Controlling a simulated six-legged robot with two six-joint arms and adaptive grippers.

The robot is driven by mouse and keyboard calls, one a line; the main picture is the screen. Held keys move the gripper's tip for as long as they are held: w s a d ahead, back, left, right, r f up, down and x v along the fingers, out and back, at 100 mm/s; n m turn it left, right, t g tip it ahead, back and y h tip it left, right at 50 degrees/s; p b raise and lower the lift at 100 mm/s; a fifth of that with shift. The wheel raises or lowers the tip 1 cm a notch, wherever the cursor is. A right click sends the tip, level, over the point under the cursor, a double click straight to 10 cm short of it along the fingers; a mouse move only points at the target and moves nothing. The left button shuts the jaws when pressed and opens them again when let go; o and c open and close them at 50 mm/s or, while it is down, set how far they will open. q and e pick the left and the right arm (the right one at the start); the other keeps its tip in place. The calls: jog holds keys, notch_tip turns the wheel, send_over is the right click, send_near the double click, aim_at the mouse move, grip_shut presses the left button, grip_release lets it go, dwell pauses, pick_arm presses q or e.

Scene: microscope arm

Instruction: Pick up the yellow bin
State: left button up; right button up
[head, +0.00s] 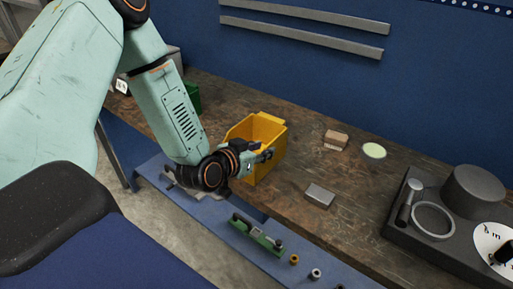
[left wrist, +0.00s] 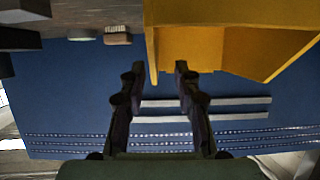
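The yellow bin (head: 262,129) stands on the wooden bench, open at the top. My left gripper (head: 266,154) is at its near right side, at rim height. In the left wrist view, the yellow bin (left wrist: 225,45) fills the upper right. The fingers of my left gripper (left wrist: 160,68) are spread apart there, with a thin edge of the bin's wall showing between the tips. I see a gap beside the wall, so the fingers do not look closed on it. My right gripper is in neither view.
On the wooden bench (head: 285,205) lie a small brown block (head: 336,138), a pale green disc (head: 374,151) and a grey block (head: 320,195). A dark microscope base (head: 440,235) stands at right. A green bin (head: 193,98) is behind my arm. A blue shelf (head: 225,215) runs along the front.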

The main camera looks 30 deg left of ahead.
aim_at(274, 163)
pick_arm(q)
jog(key=shift+w+a+f, duration=0.15)
jog(key=shift+w+f, duration=0.15)
jog(key=shift+w, duration=0.05)
jog(key=shift+w+f, duration=0.1)
jog(key=shift+w, duration=0.25)
jog(key=w, duration=0.1)
jog(key=w+d, duration=0.1)
jog(key=w, duration=0.2)
jog(key=shift+w+d+f+b, duration=0.15)
jog(key=shift+d+f+b, duration=0.1)
jog(key=shift+f+b, duration=0.15)
jog(key=shift+w+a+f, duration=0.25)
jog(key=shift+w+a, duration=0.05)
jog(key=shift+w, duration=0.1)
jog(key=shift+w+d, duration=0.1)
jog(key=shift+d, duration=0.15)
jog(key=shift+c, duration=1.1)
jog(key=shift+a, duration=0.15)
jog(key=c, duration=0.4)
grip_shut()
